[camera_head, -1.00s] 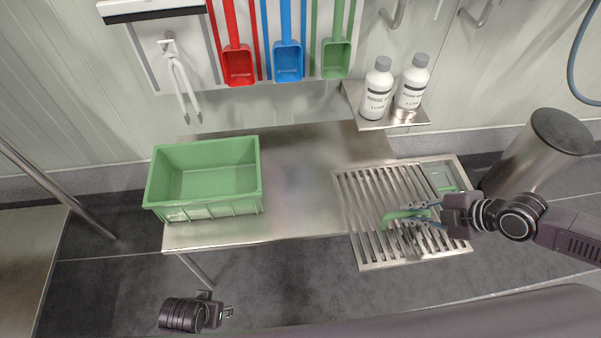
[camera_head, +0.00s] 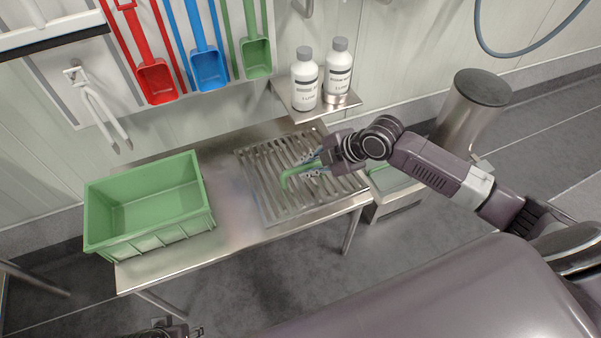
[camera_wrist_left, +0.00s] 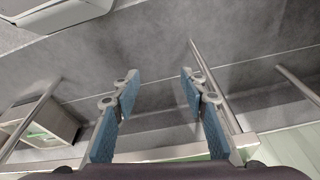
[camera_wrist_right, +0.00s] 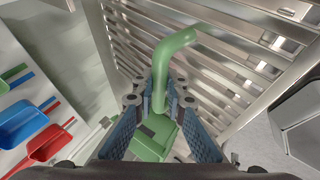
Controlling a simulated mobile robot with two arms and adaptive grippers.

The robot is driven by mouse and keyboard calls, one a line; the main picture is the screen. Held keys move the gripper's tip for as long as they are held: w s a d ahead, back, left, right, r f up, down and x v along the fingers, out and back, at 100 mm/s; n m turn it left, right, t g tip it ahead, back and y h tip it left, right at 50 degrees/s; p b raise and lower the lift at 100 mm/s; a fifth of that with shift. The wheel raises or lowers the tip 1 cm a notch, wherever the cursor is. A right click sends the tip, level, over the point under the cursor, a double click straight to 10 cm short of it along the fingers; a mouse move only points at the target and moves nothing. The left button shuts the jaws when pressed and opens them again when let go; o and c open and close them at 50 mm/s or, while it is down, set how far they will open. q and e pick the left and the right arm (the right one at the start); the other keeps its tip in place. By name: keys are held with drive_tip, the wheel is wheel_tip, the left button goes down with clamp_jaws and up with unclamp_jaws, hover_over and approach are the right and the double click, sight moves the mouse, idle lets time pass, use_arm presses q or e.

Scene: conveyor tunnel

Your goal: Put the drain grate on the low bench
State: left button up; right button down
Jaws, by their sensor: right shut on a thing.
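The drain grate (camera_head: 268,189) is a metal frame with parallel slats, at the right end of the low bench (camera_head: 240,238). In the head view it lies within the bench's outline; whether it touches the top I cannot tell. My right gripper (camera_head: 308,166) is over the grate, shut on a green bent handle (camera_head: 289,178). In the right wrist view the handle (camera_wrist_right: 177,45) runs from between the fingers (camera_wrist_right: 160,100) across the slats (camera_wrist_right: 240,60); its joint is unclear. My left gripper (camera_wrist_left: 157,88) is open and empty, low before the bench.
A green crate (camera_head: 150,241) stands on the bench's left part. Two white bottles (camera_head: 305,82) sit on a small wall shelf (camera_head: 325,107) behind the grate. A box with a green top (camera_head: 390,181) and a metal cylinder (camera_head: 468,112) stand to the right. Tools hang above.

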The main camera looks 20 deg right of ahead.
sight(297, 175)
drive_tip(key=shift+w+a+r, duration=0.1)
drive_tip(key=shift+w+a, duration=0.5)
drive_tip(key=shift+w, duration=0.15)
wheel_tip(297, 175, down, 3)
drive_tip(key=shift+r+b, duration=0.1)
drive_tip(key=shift+b, duration=0.45)
drive_tip(key=shift+f, duration=0.4)
drive_tip(key=c, duration=2.3)
unclamp_jaws()
drive_tip(key=shift+s+f, duration=0.15)
drive_tip(key=shift+f, duration=0.05)
drive_tip(key=o, duration=0.3)
use_arm(q)
drive_tip(key=v, duration=0.4)
drive_tip(key=shift+w+r, duration=0.25)
drive_tip(key=shift+r, duration=0.05)
use_arm(e)
drive_tip(key=shift+o, duration=0.2)
drive_tip(key=shift+r, duration=0.1)
drive_tip(key=shift+d+r, duration=0.1)
drive_tip(key=shift+r, duration=0.05)
